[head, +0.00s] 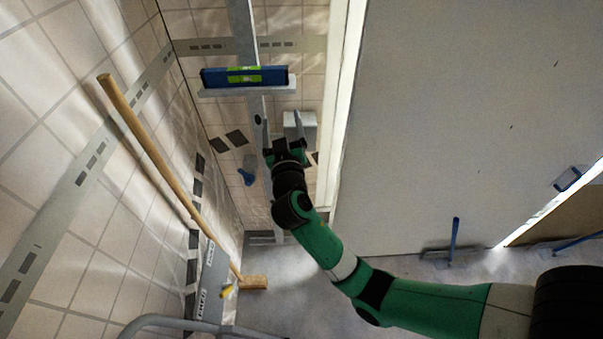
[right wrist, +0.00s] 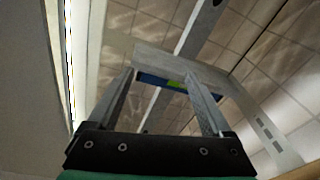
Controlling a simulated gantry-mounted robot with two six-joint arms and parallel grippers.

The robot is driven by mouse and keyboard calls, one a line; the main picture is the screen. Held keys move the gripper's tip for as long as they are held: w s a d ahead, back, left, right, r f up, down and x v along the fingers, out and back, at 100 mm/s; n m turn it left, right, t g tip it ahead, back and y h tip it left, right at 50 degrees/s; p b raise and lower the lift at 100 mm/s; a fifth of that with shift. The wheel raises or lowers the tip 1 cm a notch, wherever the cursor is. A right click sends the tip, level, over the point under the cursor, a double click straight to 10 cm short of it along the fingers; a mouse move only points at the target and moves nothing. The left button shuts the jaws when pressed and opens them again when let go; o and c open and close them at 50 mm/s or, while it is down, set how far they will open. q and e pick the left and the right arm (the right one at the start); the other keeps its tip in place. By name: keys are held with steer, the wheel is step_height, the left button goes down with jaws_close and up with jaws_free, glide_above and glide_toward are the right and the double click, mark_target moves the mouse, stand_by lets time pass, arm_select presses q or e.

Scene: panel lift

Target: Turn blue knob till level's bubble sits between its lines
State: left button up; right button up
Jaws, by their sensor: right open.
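The blue level (head: 245,77) with green windows lies on a pale ledge (head: 246,90) across a grey upright post. Its bubble and lines are too small to read. A blue part (head: 247,177), likely the knob, sits low by the post, to the lower left of my right gripper. My right gripper (head: 279,121) is open and empty, in front of the post and below the level. In the right wrist view, its fingers (right wrist: 161,74) stand apart, with part of the level (right wrist: 168,82) showing between them in the distance. My left gripper is not in view.
A wooden-handled broom (head: 155,150) leans along the tiled wall at left. A grey box (head: 300,124) is just beyond my right gripper. A large grey panel (head: 440,110) fills the right side. A bent grey rail (head: 165,320) crosses the lower left. Grey floor lies below.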

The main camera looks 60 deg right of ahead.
steer(key=s+d+f+g+b, duration=0.15)
steer(key=f+b, duration=0.35)
steer(key=f, duration=0.6)
steer(key=s+d+f+g+b, duration=0.1)
steer(key=s+d+f+b, duration=0.1)
steer(key=f+b, duration=0.65)
arm_select(q)
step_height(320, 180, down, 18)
steer(key=b, duration=0.1)
arm_select(e)
steer(key=f+x, duration=0.1)
steer(key=x, duration=1.1)
steer(key=shift+s+f, duration=0.15)
steer(key=shift+f, duration=0.15)
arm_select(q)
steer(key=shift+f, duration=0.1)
arm_select(e)
steer(key=shift+t, duration=0.25)
jaws_close()
arm_select(q)
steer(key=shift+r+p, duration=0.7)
steer(key=shift+p, duration=0.05)
arm_select(e)
steer(key=n, duration=0.5)
steer(key=shift+n, duration=0.3)
